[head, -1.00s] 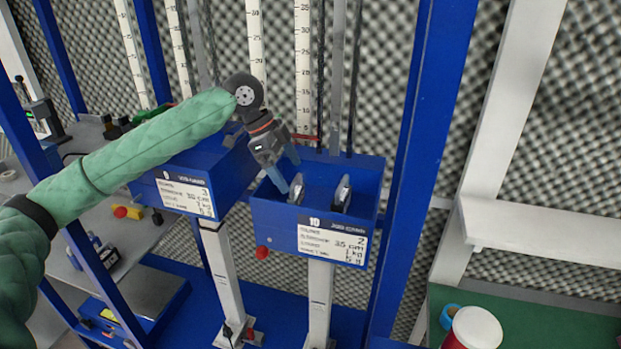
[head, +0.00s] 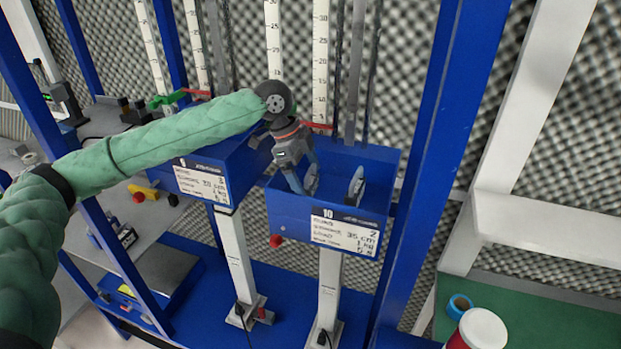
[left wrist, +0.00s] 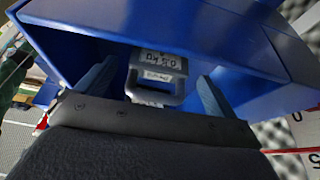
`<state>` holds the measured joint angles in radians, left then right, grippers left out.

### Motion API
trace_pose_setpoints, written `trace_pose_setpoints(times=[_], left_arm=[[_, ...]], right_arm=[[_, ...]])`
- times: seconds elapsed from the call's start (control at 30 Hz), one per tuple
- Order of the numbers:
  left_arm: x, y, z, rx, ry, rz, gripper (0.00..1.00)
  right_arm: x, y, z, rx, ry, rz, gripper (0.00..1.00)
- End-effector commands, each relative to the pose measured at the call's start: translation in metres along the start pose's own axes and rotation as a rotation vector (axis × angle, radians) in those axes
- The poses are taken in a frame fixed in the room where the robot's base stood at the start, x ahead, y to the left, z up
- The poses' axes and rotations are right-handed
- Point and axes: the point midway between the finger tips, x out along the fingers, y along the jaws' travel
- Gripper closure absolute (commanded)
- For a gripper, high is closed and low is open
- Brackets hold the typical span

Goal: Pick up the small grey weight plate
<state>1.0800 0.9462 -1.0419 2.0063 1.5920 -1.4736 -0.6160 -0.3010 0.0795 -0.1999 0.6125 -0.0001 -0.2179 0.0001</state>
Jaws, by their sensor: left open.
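In the left wrist view the plate (left wrist: 158,62) shows a "0.5 kg" label and a grey loop handle toward me. My left gripper (head: 304,171) is open and points down into the box, partly covering the plate in the head view. In the left wrist view its blue fingers (left wrist: 157,75) lie either side of the plate, with gaps visible on both sides. My right gripper is not in view.
Another blue box (head: 215,160) is at the left. A blue upright post (head: 435,150) rises at the right. A red-and-white container (head: 478,330) stands on a green surface.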

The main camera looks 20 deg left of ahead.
Motion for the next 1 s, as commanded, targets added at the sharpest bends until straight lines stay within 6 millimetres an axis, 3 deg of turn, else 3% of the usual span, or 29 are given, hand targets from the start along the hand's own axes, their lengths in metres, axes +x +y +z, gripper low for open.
trace_pose_setpoints(times=[0.03, 0.2, 0.57, 0.9, 1.0], left_arm=[[0.0, 0.001, -0.003, 0.0, 0.0, 0.002, 0.06], [0.021, 0.001, -0.002, -0.001, 0.0, 0.002, 0.06], [0.029, 0.0, -0.001, 0.0, 0.001, -0.001, 0.06], [0.029, 0.0, -0.001, 0.0, 0.001, -0.001, 0.71], [0.028, 0.0, -0.001, 0.0, 0.001, -0.002, 0.71]], right_arm=[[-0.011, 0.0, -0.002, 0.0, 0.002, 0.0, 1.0], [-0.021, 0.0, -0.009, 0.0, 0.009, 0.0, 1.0], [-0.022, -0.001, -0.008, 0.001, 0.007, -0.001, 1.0], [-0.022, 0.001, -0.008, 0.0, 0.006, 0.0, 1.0], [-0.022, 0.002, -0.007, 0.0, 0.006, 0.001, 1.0]])
